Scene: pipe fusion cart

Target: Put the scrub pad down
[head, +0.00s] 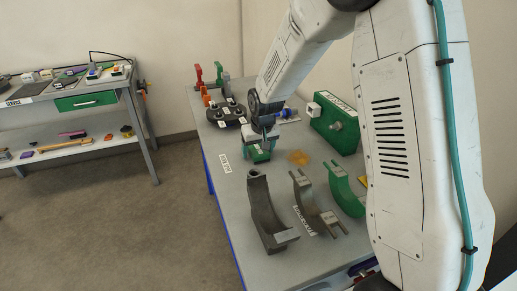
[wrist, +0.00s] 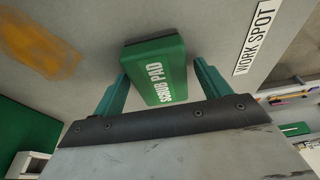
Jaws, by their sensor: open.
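The scrub pad (wrist: 157,70) is a green block with white SCRUB PAD lettering. In the wrist view it lies on the cart top between the two teal fingers of my gripper (wrist: 162,85), with a visible gap at least on the right side. In the head view the pad (head: 258,154) rests on the grey cart top, under my gripper (head: 263,147), partly hidden by it. My gripper is open around the pad. A white WORK SPOT label (wrist: 257,38) lies on the surface to the right of the pad in the wrist view.
An orange-brown stain (head: 298,158) marks the cart top right of the pad. Grey and green curved clamp parts (head: 264,215) stand nearer. A green box (head: 335,125) and a black tray (head: 227,114) stand farther back. A separate bench (head: 70,110) is at left.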

